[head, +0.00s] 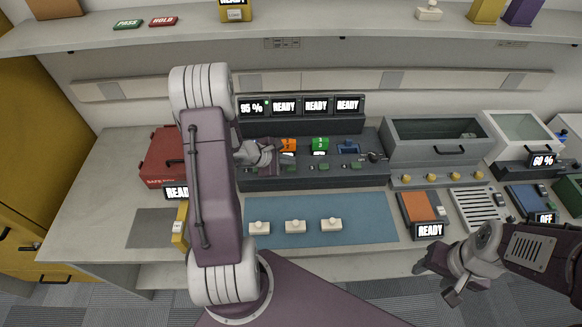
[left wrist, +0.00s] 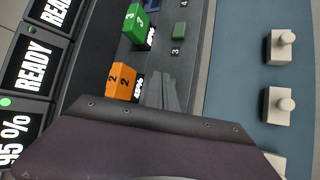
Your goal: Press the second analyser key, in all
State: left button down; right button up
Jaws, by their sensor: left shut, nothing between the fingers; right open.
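A dark charging rack (head: 350,178) stands at the back of the bench, with small green keys on its front strip. The key marked 3 (left wrist: 179,30) is clear in the left wrist view. An orange radio marked 2 (head: 288,145) and a green radio marked 3 (head: 320,144) sit in the rack. My left gripper (head: 272,165) is shut and empty, over the rack's front strip beside the orange radio. Its fingertips (left wrist: 162,93) hide the strip by slot 2, and whether they touch it I cannot tell. My right gripper (head: 440,280) is open and empty at the bench's front right.
Screens above the rack read 95 % (head: 251,107) and READY (head: 316,105). Three white push-button blocks (head: 295,227) stand on a blue mat (head: 365,208). A red case (head: 160,153) is left of my left arm. A grey bin with yellow knobs (head: 436,163) stands right of the rack.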

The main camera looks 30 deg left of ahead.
aim_at(288, 169)
pick_arm(q)
jog(key=shift+f, duration=0.1)
jog(key=shift+f+b, duration=0.3)
jog(key=shift+b, duration=0.45)
jog(key=shift+f+b, duration=0.5)
jog(key=shift+b, duration=0.2)
dwell(0.5)
dwell(0.4)
jog(key=shift+r+p, duration=0.5)
jog(key=shift+r, duration=0.4)
notch_tip(288, 169, up, 5)
jog(key=p, duration=0.3)
jog(key=shift+r+p, duration=0.1)
jog(key=shift+p, duration=0.2)
